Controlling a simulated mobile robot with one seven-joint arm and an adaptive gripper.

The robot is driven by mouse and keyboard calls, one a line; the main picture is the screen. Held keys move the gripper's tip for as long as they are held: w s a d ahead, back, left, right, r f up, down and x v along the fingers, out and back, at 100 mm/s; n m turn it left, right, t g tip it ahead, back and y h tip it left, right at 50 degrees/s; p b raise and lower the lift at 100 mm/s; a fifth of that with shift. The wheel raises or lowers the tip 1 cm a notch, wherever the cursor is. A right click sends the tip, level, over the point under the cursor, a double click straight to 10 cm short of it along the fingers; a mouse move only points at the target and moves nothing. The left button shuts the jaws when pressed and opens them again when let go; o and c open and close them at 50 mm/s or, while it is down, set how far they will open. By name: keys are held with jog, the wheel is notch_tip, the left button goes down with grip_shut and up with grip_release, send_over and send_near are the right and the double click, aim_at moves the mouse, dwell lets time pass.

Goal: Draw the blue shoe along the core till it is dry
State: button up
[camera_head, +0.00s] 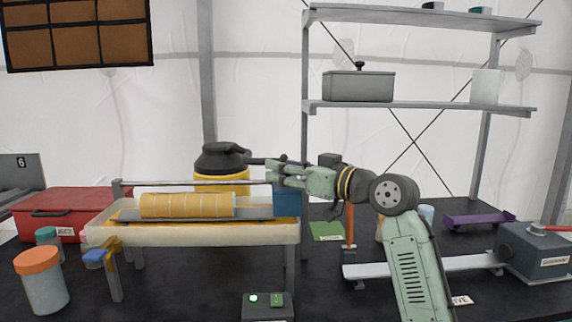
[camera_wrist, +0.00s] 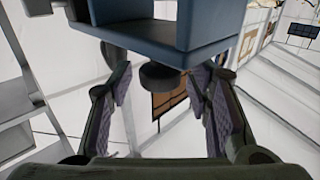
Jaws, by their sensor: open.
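The core (camera_head: 187,205) is a pale yellow cylinder with lighter lines, lying lengthwise in a long cream trough (camera_head: 190,235). The blue shoe (camera_head: 287,200) is a dark blue, box-like piece at the trough's right end, right of the core. It fills the top of the wrist view (camera_wrist: 185,35), with a dark round knob (camera_wrist: 160,77) on it. My gripper (camera_head: 270,172) is just above the shoe in the head view. In the wrist view its open fingers (camera_wrist: 160,90) stand either side of the knob, with gaps visible. Whether the core is wet cannot be told.
A metal rail (camera_head: 160,183) runs above and behind the core. A yellow container with a black top (camera_head: 222,165) stands behind. A red case (camera_head: 62,215) and an orange-lidded jar (camera_head: 42,282) are left. A grey shelf rack (camera_head: 420,105) stands back right; a small switch box (camera_head: 267,306) is in front.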

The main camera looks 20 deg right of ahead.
jog(key=shift+w, duration=0.1)
jog(key=shift+c, duration=0.5)
grip_shut()
dwell(0.3)
